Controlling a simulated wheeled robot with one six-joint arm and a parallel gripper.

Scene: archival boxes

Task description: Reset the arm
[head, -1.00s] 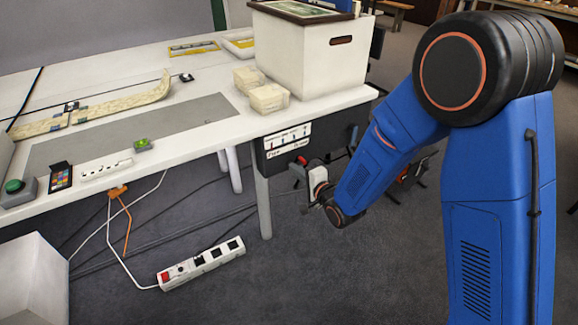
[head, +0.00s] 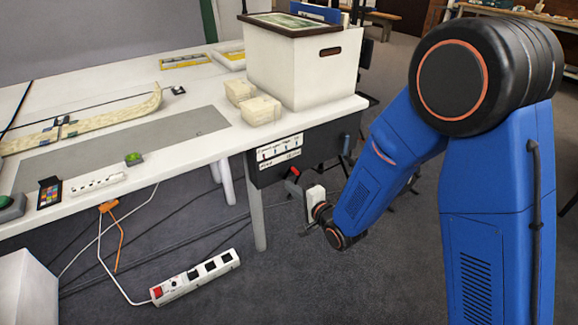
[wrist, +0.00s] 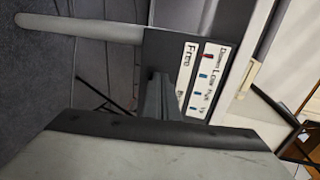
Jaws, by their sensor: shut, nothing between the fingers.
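My blue arm reaches down from the right in the head view. My gripper (head: 293,186) is at its end, beside the table's front right corner and below the tabletop, close to the dark panel (head: 268,167) with a white label strip. In the wrist view, the dark fingers (wrist: 158,96) are together with nothing between them, in front of the panel with its label (wrist: 206,77). In the head view the fingers are small and partly lost against the dark background.
The white table (head: 205,148) carries a white archival box (head: 290,70) and two small cream blocks (head: 261,109) near its right end. A table leg (head: 256,215) stands left of my gripper. A power strip (head: 195,277) with cables lies on the floor. Floor below my gripper looks clear.

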